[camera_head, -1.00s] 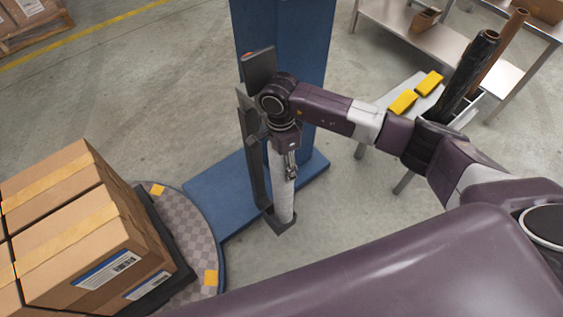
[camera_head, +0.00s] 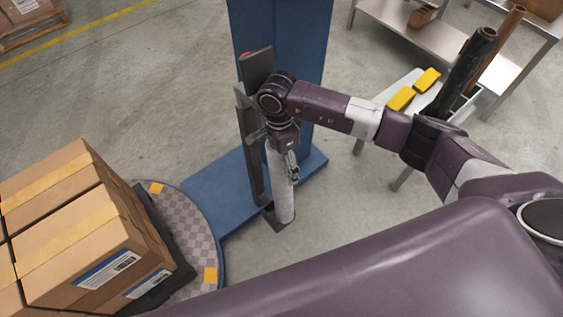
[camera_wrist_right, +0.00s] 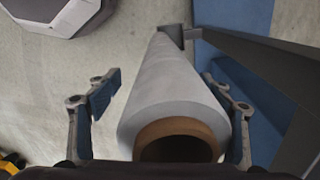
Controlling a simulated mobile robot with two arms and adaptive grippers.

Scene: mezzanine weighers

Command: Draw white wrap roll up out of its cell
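The white wrap roll (camera_head: 284,205) stands upright, its foot in a dark grey holder (camera_head: 268,217) on the blue column. In the right wrist view the roll (camera_wrist_right: 172,85) runs away from me, its brown core end nearest. My right gripper (camera_head: 287,165) is at the top of the roll, fingers pointing down along it. In the wrist view one finger is on each side of the roll; the left one stands clear, and the right one overlaps the roll's edge, so contact there is unclear. My right gripper looks open. My left gripper is not in view.
A dark upright bar (camera_head: 250,150) rises close to the roll on its left. Taped cartons (camera_head: 75,235) stand on a round turntable (camera_head: 190,245) at the lower left. At the right are a black roll (camera_head: 468,70), a brown roll (camera_head: 495,55) and yellow blocks (camera_head: 401,98).

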